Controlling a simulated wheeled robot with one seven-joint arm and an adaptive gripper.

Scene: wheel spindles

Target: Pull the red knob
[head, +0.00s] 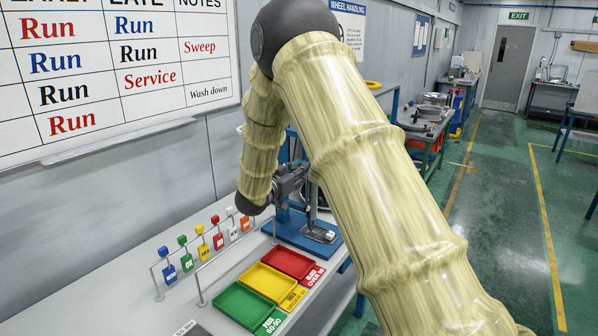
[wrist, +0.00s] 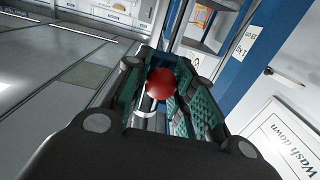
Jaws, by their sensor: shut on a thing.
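The red knob (wrist: 159,83) is a round ball in the wrist view, between the green-padded fingers of my gripper (wrist: 165,80). My gripper is shut on it. In the head view my gripper (head: 300,186) is beside the upright of a blue press-like stand (head: 298,228) on the bench. The knob is hidden there by my arm and gripper. How the knob joins the stand is not clear.
Red (head: 288,263), yellow (head: 270,281) and green (head: 247,308) trays lie on the bench in front of the stand. A row of coloured tags on hooks (head: 202,243) stands left of them. A wall board (head: 115,70) hangs behind. Open floor lies to the right.

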